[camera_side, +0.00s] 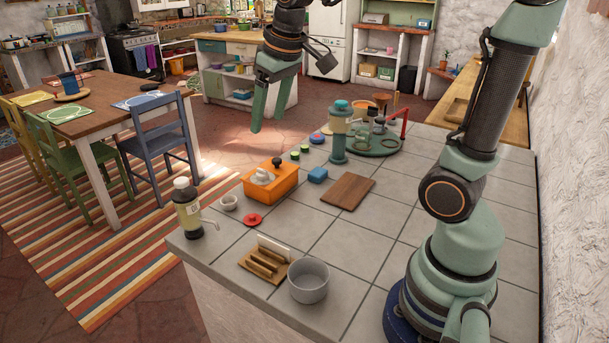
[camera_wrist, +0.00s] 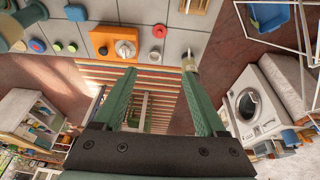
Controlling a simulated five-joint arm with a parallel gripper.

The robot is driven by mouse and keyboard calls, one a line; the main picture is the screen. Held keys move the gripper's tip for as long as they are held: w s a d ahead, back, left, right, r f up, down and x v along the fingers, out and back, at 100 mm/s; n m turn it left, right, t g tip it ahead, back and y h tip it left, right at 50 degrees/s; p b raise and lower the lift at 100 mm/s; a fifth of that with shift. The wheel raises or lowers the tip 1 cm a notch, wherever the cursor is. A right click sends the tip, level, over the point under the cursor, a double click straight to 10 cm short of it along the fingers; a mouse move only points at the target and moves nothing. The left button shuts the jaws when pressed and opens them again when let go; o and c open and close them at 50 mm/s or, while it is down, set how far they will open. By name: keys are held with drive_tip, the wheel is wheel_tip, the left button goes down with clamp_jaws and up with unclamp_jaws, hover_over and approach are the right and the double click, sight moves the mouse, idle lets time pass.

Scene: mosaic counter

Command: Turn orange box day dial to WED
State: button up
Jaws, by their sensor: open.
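The orange box (camera_side: 282,187) sits on the tiled counter, left of its middle. A pale dial (camera_side: 262,175) and a dark knob (camera_side: 278,163) are on its top. In the wrist view the orange box (camera_wrist: 101,45) is at the upper middle, with the pale dial (camera_wrist: 125,48) facing the camera; its day marks are too small to read. My gripper (camera_side: 268,128) hangs above and behind the box in the side view, apart from it. Its two green fingers are spread and empty, as the wrist view also shows (camera_wrist: 158,72).
A green-topped canister (camera_side: 338,140), a blue block (camera_side: 318,174) and a wooden board (camera_side: 348,191) are right of the box. A bottle (camera_side: 187,210), white cup (camera_side: 229,202), red disc (camera_side: 252,220), wooden rack (camera_side: 264,262) and grey pot (camera_side: 309,280) are nearer the front.

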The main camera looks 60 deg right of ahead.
drive_tip(key=w+d+f+g, duration=0.25)
drive_tip(key=w+d, duration=0.25)
drive_tip(key=w, duration=0.3)
drive_tip(key=g, duration=0.1)
hover_over(262, 169)
wheel_tip(262, 169, down, 8)
wheel_tip(262, 169, down, 12)
drive_tip(key=shift+r, duration=0.2)
clamp_jaws()
